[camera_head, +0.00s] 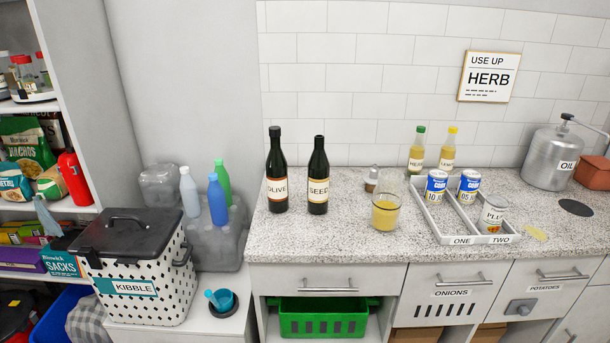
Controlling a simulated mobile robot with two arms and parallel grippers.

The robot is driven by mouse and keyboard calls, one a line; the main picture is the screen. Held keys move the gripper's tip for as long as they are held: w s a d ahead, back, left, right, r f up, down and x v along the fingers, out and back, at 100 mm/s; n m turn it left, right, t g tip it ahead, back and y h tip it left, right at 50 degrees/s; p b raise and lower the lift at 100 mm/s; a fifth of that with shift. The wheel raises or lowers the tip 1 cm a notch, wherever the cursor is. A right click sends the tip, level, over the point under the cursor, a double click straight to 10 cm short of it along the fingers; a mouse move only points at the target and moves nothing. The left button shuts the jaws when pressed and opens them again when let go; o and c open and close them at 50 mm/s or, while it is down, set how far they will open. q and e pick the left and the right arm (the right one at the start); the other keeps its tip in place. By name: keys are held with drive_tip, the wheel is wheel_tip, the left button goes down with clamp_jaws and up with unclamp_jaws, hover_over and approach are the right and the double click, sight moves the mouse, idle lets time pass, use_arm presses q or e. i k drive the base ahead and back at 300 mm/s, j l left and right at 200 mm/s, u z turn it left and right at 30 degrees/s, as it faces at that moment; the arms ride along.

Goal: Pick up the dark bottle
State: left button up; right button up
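Two dark bottles stand upright side by side on the speckled counter. The left dark bottle (277,172) has a cream label reading OLIVE and has its cap on. The right dark bottle (318,177) has a label reading SEED; its top looks slightly shorter. A small gap separates them. Neither of my grippers shows in the head view, and nothing touches either bottle.
A glass of yellow liquid (385,212) and a small shaker (371,180) stand right of the bottles. A divided tray (450,236) holds cans further right. The speckled counter (310,230) is clear in front of the bottles. A KIBBLE bin (150,290) stands lower left.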

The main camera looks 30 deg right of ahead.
sight(318, 165)
drive_tip(key=z, duration=1.5)
